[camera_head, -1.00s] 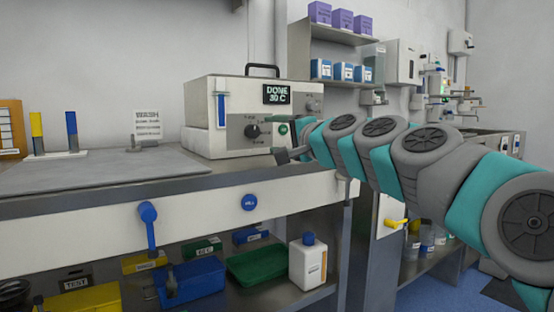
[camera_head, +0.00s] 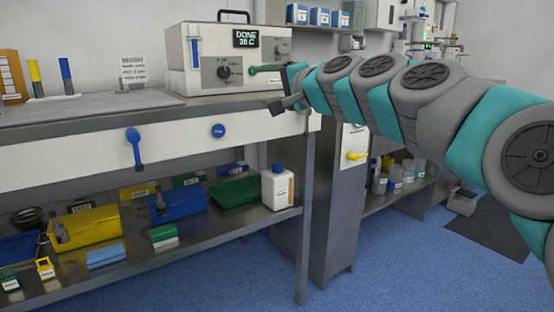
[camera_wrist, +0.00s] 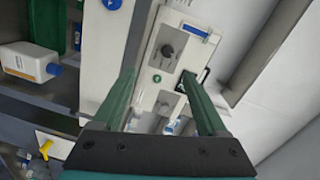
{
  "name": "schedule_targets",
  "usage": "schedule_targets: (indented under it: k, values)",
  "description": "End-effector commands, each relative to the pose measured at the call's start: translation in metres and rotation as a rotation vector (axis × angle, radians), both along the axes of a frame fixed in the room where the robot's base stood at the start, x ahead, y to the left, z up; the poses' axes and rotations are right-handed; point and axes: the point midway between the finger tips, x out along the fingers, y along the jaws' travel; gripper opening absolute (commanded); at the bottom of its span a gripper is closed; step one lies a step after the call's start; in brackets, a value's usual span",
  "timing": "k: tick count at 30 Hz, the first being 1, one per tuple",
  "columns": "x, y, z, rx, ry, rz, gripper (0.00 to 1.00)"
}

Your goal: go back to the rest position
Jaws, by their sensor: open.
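My gripper (camera_head: 284,88) is in front of the right end of the white box-shaped device (camera_head: 205,75), by the counter's right end. The device has a dark knob, a blue slider and a display (camera_head: 246,38) reading "DONE" and a temperature. In the wrist view my gripper (camera_wrist: 158,95) has its two green fingers spread apart with nothing between them. The device's front panel (camera_wrist: 175,50) shows beyond the fingers. I cannot tell from these views whether a finger touches it. My arm reaches in from the right.
The counter (camera_head: 70,140) carries a blue lever (camera_head: 134,148) and a blue button (camera_head: 218,131) on its front. The shelf below holds a yellow bin (camera_head: 88,227), a blue bin (camera_head: 178,202) and a white bottle (camera_head: 277,188). A yellow-handled cabinet (camera_head: 335,200) stands right. Blue floor is clear in front.

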Motion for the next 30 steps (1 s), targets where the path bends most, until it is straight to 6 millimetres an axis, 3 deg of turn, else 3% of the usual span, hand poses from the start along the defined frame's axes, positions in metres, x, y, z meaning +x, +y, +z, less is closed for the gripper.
schedule_targets:
  k: [8, 14, 17, 23, 30]
  values:
    - [-0.036, 0.017, -0.042, -0.184, 0.05, 0.08, 0.76]
    - [-0.076, 0.023, -0.093, -0.378, 0.118, 0.163, 0.76]
    - [-0.105, 0.02, -0.131, -0.504, 0.175, 0.216, 0.76]
    - [-0.191, -0.016, -0.227, -0.808, 0.365, 0.353, 0.76]
    - [-0.309, -0.093, -0.314, -1.085, 0.658, 0.512, 0.76]
